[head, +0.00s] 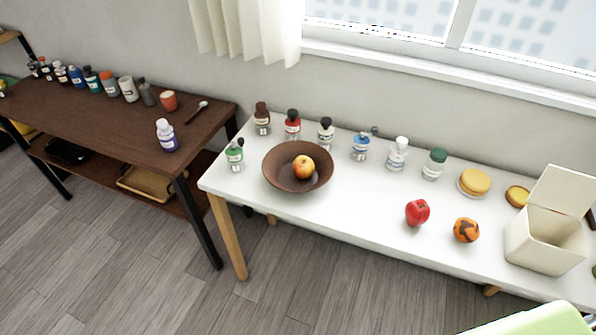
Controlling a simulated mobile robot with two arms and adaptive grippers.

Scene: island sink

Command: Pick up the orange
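A round orange fruit with dark patches (466,230) sits on the white table (350,215), near its front edge on the right. A yellow-orange fruit with a reddish side (304,167) lies in a brown bowl (275,176) towards the table's left end. I cannot tell for certain which of the two is the orange. Neither of my grippers shows in the head view, and nothing is seen touching either fruit.
A red apple-like fruit (417,212) is just left of the patched fruit. An open cream box (540,245) stands to the right. Several bottles line the back, including a green-capped one (434,164). A dark wooden table (110,118) stands left. The white table's front middle is clear.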

